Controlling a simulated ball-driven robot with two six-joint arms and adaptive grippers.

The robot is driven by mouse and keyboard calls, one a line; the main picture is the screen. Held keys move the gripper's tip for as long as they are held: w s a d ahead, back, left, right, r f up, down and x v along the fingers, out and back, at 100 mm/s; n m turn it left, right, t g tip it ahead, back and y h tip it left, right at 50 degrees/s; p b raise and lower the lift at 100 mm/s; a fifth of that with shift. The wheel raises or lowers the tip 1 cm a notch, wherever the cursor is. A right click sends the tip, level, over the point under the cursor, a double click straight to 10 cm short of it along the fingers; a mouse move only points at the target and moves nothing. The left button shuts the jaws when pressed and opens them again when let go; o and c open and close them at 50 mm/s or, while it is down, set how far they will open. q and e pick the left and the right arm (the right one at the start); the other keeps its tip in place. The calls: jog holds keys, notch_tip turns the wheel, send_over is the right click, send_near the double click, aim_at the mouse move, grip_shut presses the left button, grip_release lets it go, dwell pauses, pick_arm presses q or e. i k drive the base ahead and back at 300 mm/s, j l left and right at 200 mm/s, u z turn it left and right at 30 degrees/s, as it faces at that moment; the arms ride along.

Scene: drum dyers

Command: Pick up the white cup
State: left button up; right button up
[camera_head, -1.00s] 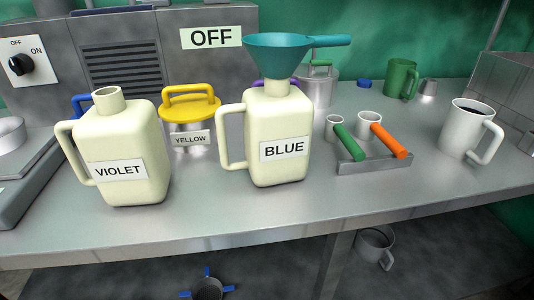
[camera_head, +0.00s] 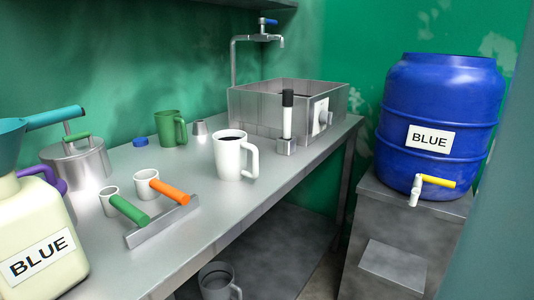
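The white cup (camera_head: 230,157) stands upright on the metal bench, right of the middle of the bench top. It holds a dark liquid, and its handle points to the right. Neither of my grippers shows in the head view, so nothing of mine is seen near the cup.
A green mug (camera_head: 170,128) and a small metal cone (camera_head: 199,132) stand behind the cup. Scoops with green (camera_head: 130,210) and orange (camera_head: 169,190) handles rest left of it. A metal sink (camera_head: 255,108) lies behind right. A blue barrel (camera_head: 440,110) stands at right.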

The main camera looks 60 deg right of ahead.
aim_at(230, 147)
jog(key=z, duration=1.55)
